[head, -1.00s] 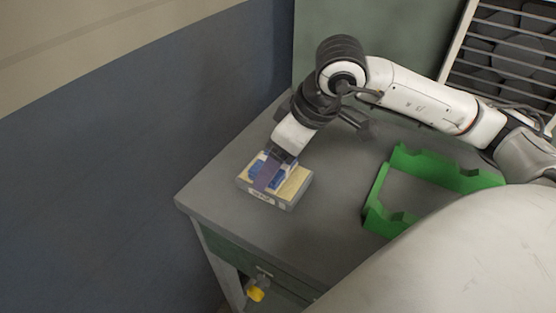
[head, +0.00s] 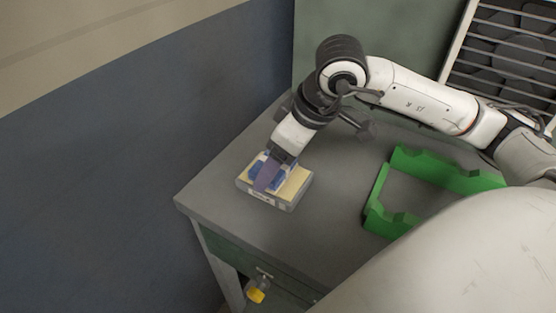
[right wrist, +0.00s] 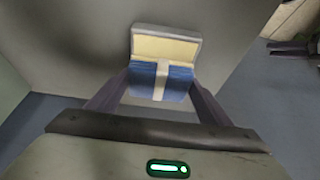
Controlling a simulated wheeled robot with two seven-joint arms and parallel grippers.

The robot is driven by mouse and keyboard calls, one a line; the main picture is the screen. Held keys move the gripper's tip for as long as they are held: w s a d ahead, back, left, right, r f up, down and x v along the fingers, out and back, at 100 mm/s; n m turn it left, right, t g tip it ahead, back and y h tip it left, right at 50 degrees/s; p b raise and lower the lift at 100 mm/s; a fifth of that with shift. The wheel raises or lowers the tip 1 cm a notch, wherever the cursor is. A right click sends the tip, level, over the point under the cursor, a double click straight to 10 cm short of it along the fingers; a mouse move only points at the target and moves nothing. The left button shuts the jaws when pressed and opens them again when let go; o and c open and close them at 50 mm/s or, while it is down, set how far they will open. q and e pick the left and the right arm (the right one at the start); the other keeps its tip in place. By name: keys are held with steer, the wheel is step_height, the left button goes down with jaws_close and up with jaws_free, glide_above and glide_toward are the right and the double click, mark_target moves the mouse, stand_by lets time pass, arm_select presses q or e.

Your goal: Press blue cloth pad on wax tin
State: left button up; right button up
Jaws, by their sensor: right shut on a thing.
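The wax tin (head: 296,187), a grey box with a pale yellow top and a label on its front, sits near the table's left front corner. The blue cloth pad (head: 268,175) is over the tin's left part. My right gripper (head: 267,178) points down and is shut on the pad. In the right wrist view, the blue pad (right wrist: 145,83) with a white middle strip lies between the two fingers, and the tin's yellow surface (right wrist: 166,48) shows beyond it. Whether the pad touches the wax is hard to tell. My left gripper is not in view.
A green open frame (head: 376,200) with notched walls stands on the grey table (head: 235,175) to the right of the tin. A dark blue wall (head: 110,160) is at the left.

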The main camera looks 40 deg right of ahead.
steer(key=shift+r+p, duration=1.95)
steer(key=shift+r, duration=1.5)
steer(key=shift+a, duration=0.1)
